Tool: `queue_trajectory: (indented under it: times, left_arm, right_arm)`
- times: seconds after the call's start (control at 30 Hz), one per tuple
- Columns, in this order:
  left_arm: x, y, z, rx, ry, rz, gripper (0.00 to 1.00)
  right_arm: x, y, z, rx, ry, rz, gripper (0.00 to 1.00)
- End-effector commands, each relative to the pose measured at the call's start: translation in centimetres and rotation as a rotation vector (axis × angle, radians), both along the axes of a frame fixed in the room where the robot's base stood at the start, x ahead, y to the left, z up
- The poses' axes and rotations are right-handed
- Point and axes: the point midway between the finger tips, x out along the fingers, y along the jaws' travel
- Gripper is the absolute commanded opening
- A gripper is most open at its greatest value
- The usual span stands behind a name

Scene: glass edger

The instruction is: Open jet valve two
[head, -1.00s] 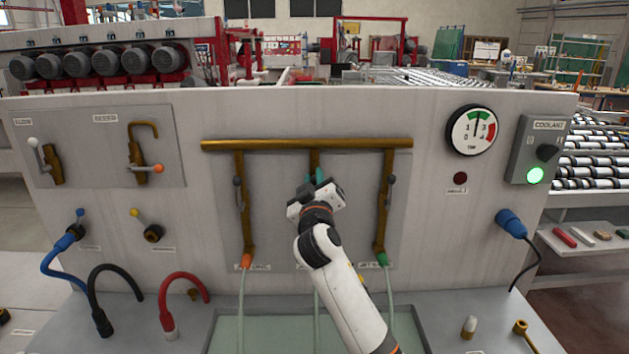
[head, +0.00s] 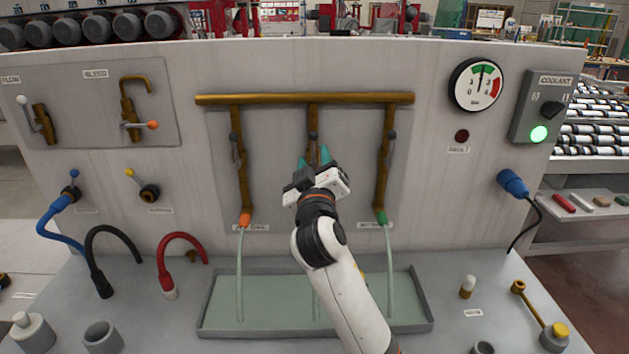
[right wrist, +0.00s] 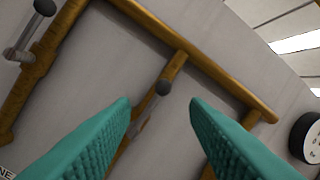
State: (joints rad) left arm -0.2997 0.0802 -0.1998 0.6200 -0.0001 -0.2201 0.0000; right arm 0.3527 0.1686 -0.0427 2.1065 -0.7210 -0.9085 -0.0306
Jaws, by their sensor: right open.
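Three brass jet pipes hang from a brass header pipe (head: 240,99) on the panel. The middle pipe's valve has a dark-knobbed lever (head: 313,137), standing upright along its pipe. In the right wrist view this knob (right wrist: 163,88) lies ahead, between my fingertips in the picture, and nothing is gripped. My right gripper (head: 314,158) has its teal fingers open, pointing at the middle valve just below the knob in the head view. The open fingers (right wrist: 160,102) also show in the wrist view. My gripper hides the lower middle pipe and its label. My left gripper is not in view.
Similar levers stand on the left pipe (head: 235,138) and the right pipe (head: 391,135), on either side of my gripper. A shallow tray (head: 418,296) lies below. A gauge (head: 476,85) and a coolant switch box (head: 540,108) sit to the right.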

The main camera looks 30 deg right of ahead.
Motion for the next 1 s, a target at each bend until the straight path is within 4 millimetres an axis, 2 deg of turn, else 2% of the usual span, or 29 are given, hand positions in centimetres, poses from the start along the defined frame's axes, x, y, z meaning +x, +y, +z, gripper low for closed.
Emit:
queue_trajectory:
  times: [0.1,0.3,1.0]
  left_arm:
    - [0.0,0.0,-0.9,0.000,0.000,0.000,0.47]
    - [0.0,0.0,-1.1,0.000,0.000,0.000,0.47]
    - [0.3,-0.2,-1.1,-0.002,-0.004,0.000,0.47]
  right_arm:
    - [-1.6,1.0,-0.7,0.002,0.000,0.002,0.42]
    - [-2.8,1.7,-0.8,0.000,0.002,-0.001,0.42]
    - [-2.9,1.7,-0.7,0.000,0.002,0.000,0.42]
